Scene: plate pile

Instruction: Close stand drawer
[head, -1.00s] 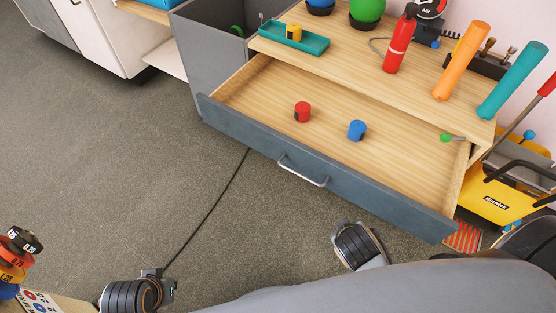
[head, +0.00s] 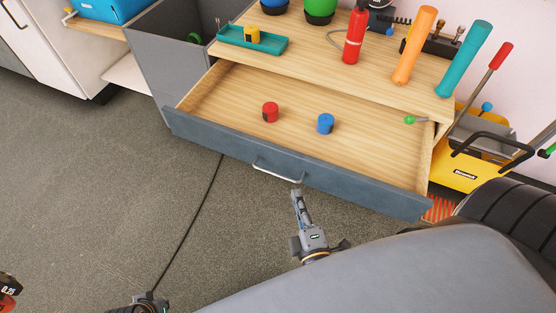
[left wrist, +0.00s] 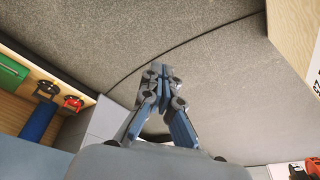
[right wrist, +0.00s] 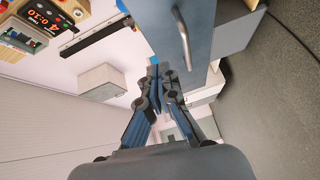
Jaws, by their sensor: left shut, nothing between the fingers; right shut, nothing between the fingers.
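The stand drawer (head: 345,179) is pulled far out, its blue-grey front facing me with a silver handle (head: 277,174). My right gripper (head: 297,193) is shut and empty, close in front of the drawer front, just below and right of the handle. Contact cannot be told. In the right wrist view the handle (right wrist: 182,38) is beyond the shut fingers (right wrist: 160,72). My left gripper is shut and empty in the left wrist view (left wrist: 160,72), above the floor.
The stand top (head: 320,60) bears a teal tray (head: 265,44), a red extinguisher-like bottle (head: 355,36), and orange (head: 414,45) and teal (head: 463,58) rods. A dark cable (head: 195,220) crosses the open floor at left.

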